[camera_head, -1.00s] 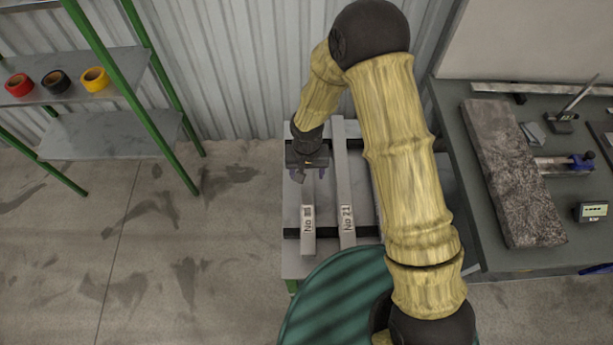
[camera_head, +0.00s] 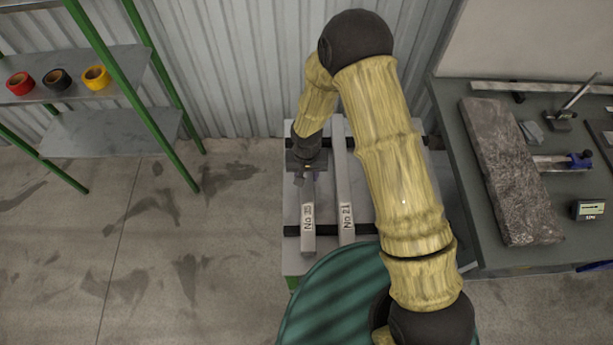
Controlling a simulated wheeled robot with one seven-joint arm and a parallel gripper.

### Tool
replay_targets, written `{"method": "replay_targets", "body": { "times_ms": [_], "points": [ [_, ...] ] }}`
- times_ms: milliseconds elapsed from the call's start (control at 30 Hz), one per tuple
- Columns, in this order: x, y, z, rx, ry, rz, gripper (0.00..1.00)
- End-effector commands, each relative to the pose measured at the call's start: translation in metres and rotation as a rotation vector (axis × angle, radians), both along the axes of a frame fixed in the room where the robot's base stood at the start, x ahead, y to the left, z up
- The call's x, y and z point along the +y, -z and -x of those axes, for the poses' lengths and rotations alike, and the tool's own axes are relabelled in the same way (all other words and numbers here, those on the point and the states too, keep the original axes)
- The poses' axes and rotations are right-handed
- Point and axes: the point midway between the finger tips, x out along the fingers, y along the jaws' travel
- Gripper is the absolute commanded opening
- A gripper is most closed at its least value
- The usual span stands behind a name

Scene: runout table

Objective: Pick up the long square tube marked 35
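A long grey square tube (camera_head: 308,235) lies on the runout table (camera_head: 293,262) at the left, its near end toward me. Its label starts with "No" and is too small to read surely; it may be 35. A second square tube (camera_head: 346,185), marked No 21, lies parallel to its right. My gripper (camera_head: 305,174) is over the left tube, around its middle, pointing down. One finger shows at the tube's left side; the rest is hidden by the gripper body. I cannot tell if it touches or grips the tube. The tube's far part is hidden under my gripper.
Dark crossbars (camera_head: 328,230) carry the tubes. A green ribbed round thing (camera_head: 335,290) is in front. A dark workbench (camera_head: 487,235) with a rough stone slab (camera_head: 510,175) and tools stands right. A green-framed shelf (camera_head: 110,130) with tape rolls is left. The corrugated wall is close behind.

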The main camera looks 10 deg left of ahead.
Motion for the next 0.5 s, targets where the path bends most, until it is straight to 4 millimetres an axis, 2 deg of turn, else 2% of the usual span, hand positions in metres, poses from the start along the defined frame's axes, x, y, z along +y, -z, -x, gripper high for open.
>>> {"method": "replay_targets", "body": {
  "times_ms": [33,133,500],
  "points": [
    [0.0002,-0.0001,0.0,0.0,0.0,0.0,0.19],
    [0.0002,-0.0001,0.0,0.0,0.0,-0.001,0.0],
    [0.0009,-0.0048,-0.001,-0.002,0.0,-0.003,0.0]
  ]
}}
